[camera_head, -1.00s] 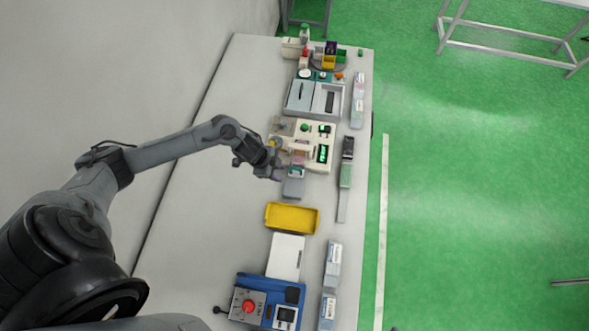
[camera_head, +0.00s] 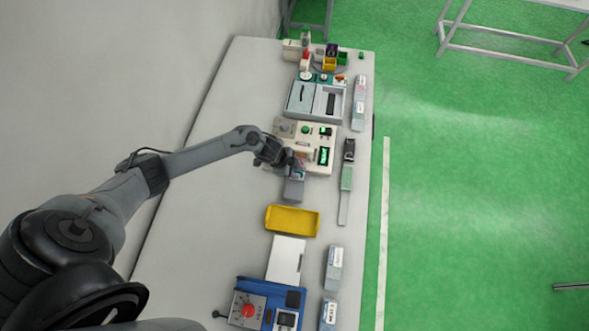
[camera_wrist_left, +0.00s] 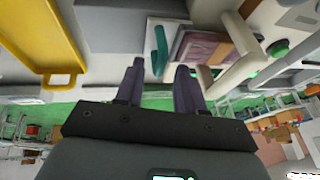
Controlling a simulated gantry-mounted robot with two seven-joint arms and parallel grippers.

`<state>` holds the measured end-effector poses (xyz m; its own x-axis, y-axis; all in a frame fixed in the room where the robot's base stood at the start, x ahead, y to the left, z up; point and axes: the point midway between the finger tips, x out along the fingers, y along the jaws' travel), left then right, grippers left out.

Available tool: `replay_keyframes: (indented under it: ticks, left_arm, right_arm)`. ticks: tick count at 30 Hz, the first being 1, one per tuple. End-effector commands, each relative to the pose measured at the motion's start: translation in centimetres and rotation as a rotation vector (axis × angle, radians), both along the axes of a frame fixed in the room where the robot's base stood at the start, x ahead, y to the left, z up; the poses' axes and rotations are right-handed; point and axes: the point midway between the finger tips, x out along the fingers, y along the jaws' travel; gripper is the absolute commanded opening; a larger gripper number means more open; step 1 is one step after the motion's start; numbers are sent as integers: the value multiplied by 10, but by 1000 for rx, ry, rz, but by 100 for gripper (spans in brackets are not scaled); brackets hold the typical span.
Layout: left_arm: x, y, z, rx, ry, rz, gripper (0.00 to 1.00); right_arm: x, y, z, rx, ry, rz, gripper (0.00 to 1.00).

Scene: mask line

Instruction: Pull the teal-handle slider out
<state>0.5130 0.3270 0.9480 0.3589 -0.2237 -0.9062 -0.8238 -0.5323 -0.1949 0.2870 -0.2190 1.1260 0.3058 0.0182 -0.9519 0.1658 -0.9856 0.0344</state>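The teal handle (camera_wrist_left: 160,50) shows in the left wrist view as an upright teal piece at the edge of a pale machine. It stands just beyond and between my left gripper's fingertips (camera_wrist_left: 160,72), which are apart with nothing held between them. Behind the handle is a slider holding a pinkish-brown piece (camera_wrist_left: 200,48). In the head view my left gripper (camera_head: 286,164) is at the near side of the cream machine (camera_head: 313,133) and covers most of the slider and handle. I do not see my right gripper.
A grey block (camera_head: 293,190) sits just in front of the machine. A yellow tray (camera_head: 291,220) lies nearer, then a white panel (camera_head: 286,259) and a blue box with a red button (camera_head: 292,293). Grey trays (camera_head: 315,100) stand beyond the machine. The table's left side is clear.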

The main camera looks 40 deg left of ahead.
Motion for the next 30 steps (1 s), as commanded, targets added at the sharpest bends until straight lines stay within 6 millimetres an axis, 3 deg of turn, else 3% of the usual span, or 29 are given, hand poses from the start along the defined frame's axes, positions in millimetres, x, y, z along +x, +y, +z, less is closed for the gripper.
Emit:
replay_keyframes:
  ticks: [11, 14, 19, 30]
  left_arm:
    - [2, -1, -5, 0, 0, 0, 38]
    - [2, -1, -5, 0, 0, 0, 27]
    - [2, -1, -5, 0, 0, 0, 1]
    - [1, -4, -5, 0, 0, -2, 0]
  right_arm:
    - [0, 0, 0, -1, 0, 1, 43]
    - [0, 0, 0, -1, 0, 1, 43]
    - [0, 0, 0, -1, 0, 1, 43]
    - [0, 0, 0, 0, 0, 0, 43]
